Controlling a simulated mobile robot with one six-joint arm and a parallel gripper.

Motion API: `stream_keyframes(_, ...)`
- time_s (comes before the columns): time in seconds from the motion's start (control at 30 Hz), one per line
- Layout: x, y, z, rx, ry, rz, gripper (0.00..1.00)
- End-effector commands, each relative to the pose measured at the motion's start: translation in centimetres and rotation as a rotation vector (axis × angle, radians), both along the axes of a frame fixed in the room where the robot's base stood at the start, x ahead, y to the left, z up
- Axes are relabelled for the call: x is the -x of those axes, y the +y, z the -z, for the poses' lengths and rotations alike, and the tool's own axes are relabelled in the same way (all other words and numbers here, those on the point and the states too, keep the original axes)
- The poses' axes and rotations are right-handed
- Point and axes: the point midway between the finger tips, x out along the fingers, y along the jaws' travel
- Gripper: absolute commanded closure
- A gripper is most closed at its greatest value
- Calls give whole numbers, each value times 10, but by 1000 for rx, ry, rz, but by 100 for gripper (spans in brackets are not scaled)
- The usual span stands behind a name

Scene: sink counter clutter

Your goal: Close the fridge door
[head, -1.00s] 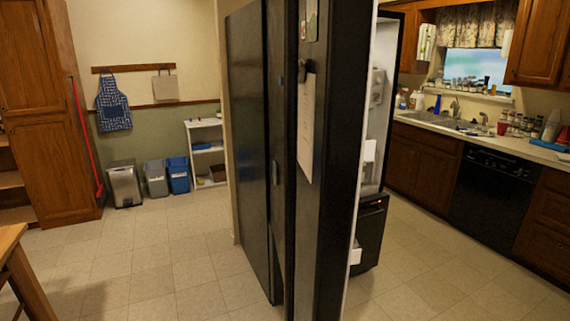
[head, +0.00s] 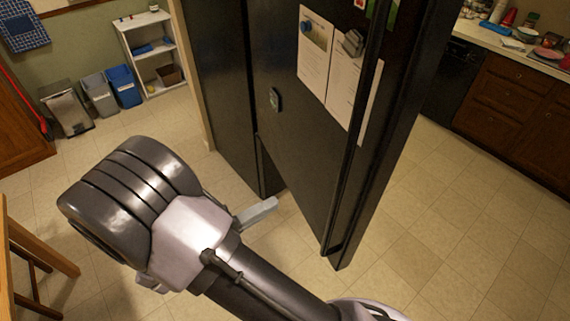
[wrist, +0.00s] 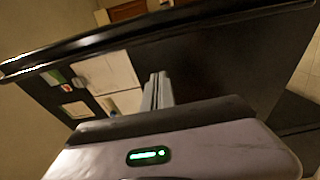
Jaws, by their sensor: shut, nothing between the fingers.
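The black fridge door (head: 290,140) stands out into the room, its outer face and free edge visible in the head view. Another black fridge panel (head: 225,90) stands to its left. The fridge interior is hidden. My gripper (head: 262,210) is shut and empty, low in front of the door's outer face. In the wrist view my gripper (wrist: 158,80) points at the dark door face (wrist: 215,75); I cannot tell whether it touches.
Papers (head: 335,70) and magnets hang on the door. Bins (head: 100,92) and a white shelf (head: 152,50) stand at the back left. A wooden table edge (head: 35,245) is at the left. Tiled floor is clear right of the door, before the counter cabinets (head: 515,100).

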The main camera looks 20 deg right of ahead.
Motion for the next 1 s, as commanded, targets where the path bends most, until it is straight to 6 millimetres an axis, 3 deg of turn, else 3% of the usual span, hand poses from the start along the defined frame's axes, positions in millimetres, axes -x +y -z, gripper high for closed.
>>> stream_keyframes(0.47,-26,-94,2,-2,6,8,100)
stream_keyframes(0.6,-15,-114,2,-2,8,6,100)
stream_keyframes(0.8,-7,-128,1,-1,6,5,100)
stream_keyframes(1.0,-7,-129,1,-3,5,5,100)
